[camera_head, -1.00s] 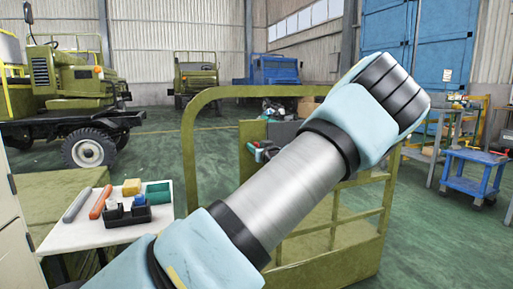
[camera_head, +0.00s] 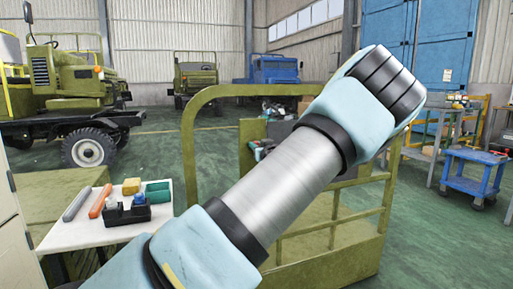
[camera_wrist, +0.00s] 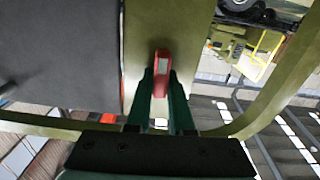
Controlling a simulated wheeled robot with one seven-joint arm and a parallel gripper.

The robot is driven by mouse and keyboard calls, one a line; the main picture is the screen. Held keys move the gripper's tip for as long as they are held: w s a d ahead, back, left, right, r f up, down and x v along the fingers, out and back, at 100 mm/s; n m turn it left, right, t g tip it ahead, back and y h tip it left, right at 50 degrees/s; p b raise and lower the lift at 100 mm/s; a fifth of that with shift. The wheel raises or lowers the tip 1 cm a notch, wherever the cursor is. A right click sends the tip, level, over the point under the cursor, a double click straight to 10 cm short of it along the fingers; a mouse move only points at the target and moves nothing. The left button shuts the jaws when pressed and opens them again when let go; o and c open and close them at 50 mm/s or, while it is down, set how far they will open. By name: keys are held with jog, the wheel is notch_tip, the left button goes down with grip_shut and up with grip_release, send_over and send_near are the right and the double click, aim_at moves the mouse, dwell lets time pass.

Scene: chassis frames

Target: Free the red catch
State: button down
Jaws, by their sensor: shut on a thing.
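In the wrist view, the red catch (camera_wrist: 161,55) is a small upright piece with a pale grey centre. It sits against an olive-green post of a metal frame. My gripper (camera_wrist: 161,80) has its two dark green fingers on either side of the catch, shut on it. In the head view my own arm crosses the picture and covers much of the olive frame (camera_head: 195,150), which has a rounded top and lower bars. The catch and fingers are too small and partly covered there to read clearly.
A dark panel (camera_wrist: 60,50) lies left of the catch in the wrist view. A white-topped table (camera_head: 70,237) with coloured tools and a black bin (camera_head: 124,214) stands at the left. A blue cart (camera_head: 475,157) stands at the right.

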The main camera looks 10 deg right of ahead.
jog(key=n+b, duration=0.4)
jog(key=shift+a+f+n+b, duration=0.3)
jog(key=shift+n, duration=0.1)
jog(key=n+b, duration=0.4)
jog(key=b, duration=0.1)
jog(key=n+b, duration=0.4)
jog(key=b, duration=0.1)
jog(key=n+b, duration=0.4)
jog(key=b, duration=0.1)
jog(key=shift+a+f+n, duration=0.3)
jog(key=shift+a+f, duration=0.05)
jog(key=shift+f, duration=0.05)
jog(key=c, duration=0.8)
grip_release()
jog(key=shift+r, duration=0.1)
jog(key=shift+s, duration=0.1)
